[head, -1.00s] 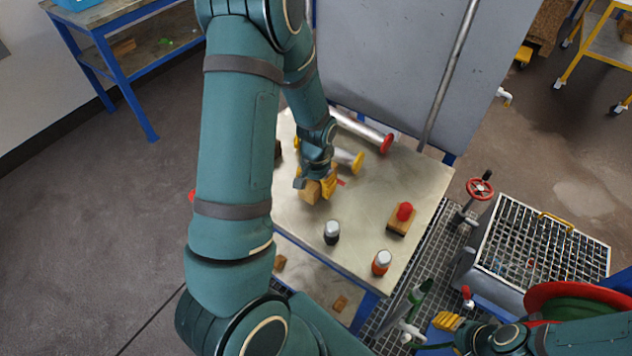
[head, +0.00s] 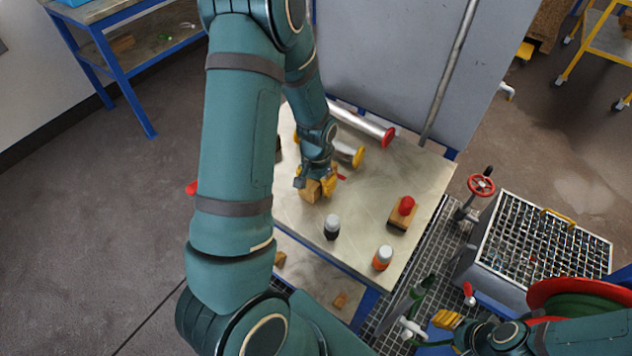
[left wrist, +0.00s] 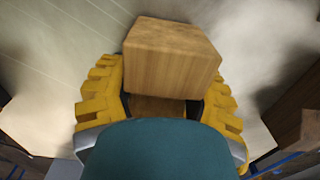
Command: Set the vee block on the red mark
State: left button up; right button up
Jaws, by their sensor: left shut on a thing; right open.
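The vee block appears to be the wooden block (head: 310,191) at my left gripper (head: 325,185), over the pale table top. In the left wrist view the wooden block (left wrist: 172,58) sits between the yellow fingers of the left gripper (left wrist: 165,98), which is shut on it. Its groove is not visible, and I cannot tell whether it touches the table. A small part of the red mark (head: 341,177) shows just right of the gripper; the rest is hidden. My right gripper (head: 446,320) is open, low at the right, away from the table.
On the table (head: 375,255) stand a dark bottle with a pale cap (head: 332,229), an orange one (head: 382,258) and a wooden block with a red knob (head: 403,213). Flanged metal pipes (head: 362,125) lie at the back. A grated bin (head: 540,245) and red valve wheel (head: 481,185) are at right.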

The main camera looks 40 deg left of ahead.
pick_arm(q)
jog(key=shift+f, duration=0.2)
jog(key=o, duration=1.4)
jog(key=shift+c, duration=0.2)
jog(key=shift+r, duration=0.1)
notch_tip(320, 180, up, 12)
